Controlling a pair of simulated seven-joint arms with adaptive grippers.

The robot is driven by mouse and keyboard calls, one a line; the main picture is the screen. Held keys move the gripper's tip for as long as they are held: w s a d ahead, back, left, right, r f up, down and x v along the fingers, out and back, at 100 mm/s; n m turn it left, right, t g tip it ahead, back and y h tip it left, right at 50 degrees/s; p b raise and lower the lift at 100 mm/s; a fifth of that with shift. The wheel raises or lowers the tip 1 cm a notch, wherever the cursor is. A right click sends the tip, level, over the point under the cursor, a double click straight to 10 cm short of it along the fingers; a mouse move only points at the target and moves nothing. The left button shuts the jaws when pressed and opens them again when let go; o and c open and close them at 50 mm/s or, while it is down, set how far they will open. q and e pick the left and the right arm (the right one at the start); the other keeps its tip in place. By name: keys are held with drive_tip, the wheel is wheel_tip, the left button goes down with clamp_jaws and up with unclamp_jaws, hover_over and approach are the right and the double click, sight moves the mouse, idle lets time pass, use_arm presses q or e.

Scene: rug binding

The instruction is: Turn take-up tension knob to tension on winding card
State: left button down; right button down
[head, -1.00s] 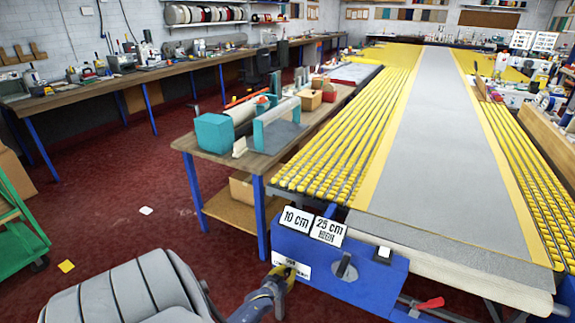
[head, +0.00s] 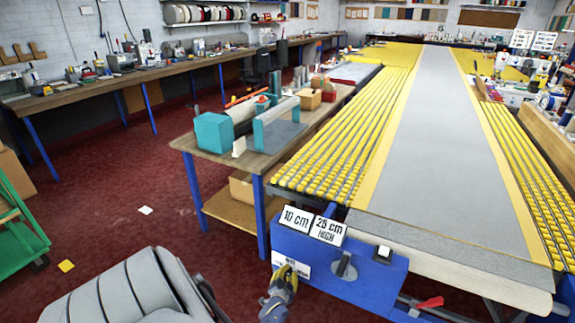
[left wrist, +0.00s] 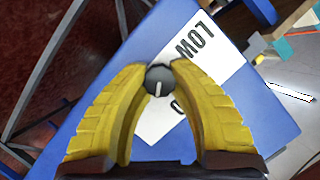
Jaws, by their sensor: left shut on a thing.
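The small dark take-up tension knob (left wrist: 159,79) with a white pointer line shows in the left wrist view, in front of a white label (left wrist: 200,45) on a blue panel. "LOW" is readable on the label; the rest is partly covered. My left gripper (left wrist: 159,75) is shut on the knob, with a yellow finger on each side. The pointer line runs toward the gripper's base. In the head view my left gripper (head: 288,272) is at the left end of the blue panel's front face (head: 375,285), and hides the knob. My right gripper is not in view.
White cards reading "10 cm" (head: 292,219) and "25 cm HIGH" (head: 328,230) stand on the panel's top. A dark rotary handle (head: 345,266) and red lever (head: 430,303) are to the right. A side table (head: 240,165) stands behind. The red floor at left is mostly clear.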

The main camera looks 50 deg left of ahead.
use_arm(q)
drive_tip(key=m+y, duration=0.1)
drive_tip(key=m, duration=0.1)
drive_tip(key=m+y, duration=0.1)
drive_tip(key=m, duration=0.2)
drive_tip(key=shift+w+d+y, duration=0.1)
drive_tip(key=shift+w+y, duration=0.05)
drive_tip(key=shift+y, duration=0.25)
drive_tip(key=shift+t, duration=0.3)
drive_tip(key=c, duration=1)
unclamp_jaws()
drive_tip(key=shift+f, duration=0.1)
drive_tip(key=shift+c, duration=0.2)
drive_tip(key=shift+d, duration=0.1)
drive_tip(key=v, duration=0.7)
drive_tip(key=shift+d, duration=0.1)
